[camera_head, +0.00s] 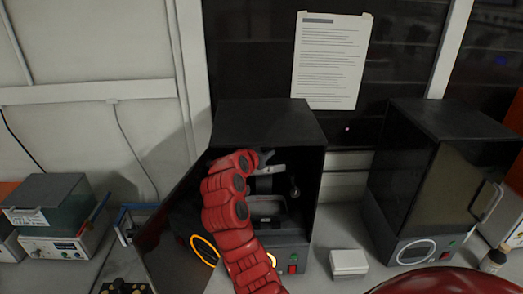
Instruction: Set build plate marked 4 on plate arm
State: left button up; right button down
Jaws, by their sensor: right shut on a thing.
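The open printer (268,118) is a dark box in the middle, with its inside partly hidden by my red right arm. My right gripper (268,165) is inside the upper part of the opening, shut on a small part that looks like the build plate. The held part is dark and small here, and no number can be read. A dark arm-like fitting with a round knob (294,191) shows at the right inside the opening; I take it for the plate arm. I cannot tell whether the plate touches it. A grey tray-like part (267,206) sits lower inside. My left gripper is out of view.
The printer's door (178,240) hangs open to the left. A second, closed printer (430,180) stands at the right. A small white box (348,262) lies on the bench between them. Boxes (48,215) stand at the far left. A paper sheet (331,60) hangs behind.

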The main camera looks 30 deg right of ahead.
jog(key=shift+s+a+f, duration=0.1)
jog(key=shift+f, duration=0.7)
jog(key=shift+f+b, duration=0.4)
jog(key=shift+b, duration=0.05)
jog(key=c, duration=0.9)
grip_release()
jog(key=o, duration=0.3)
jog(key=shift+w+r, duration=0.15)
jog(key=shift+w, duration=0.05)
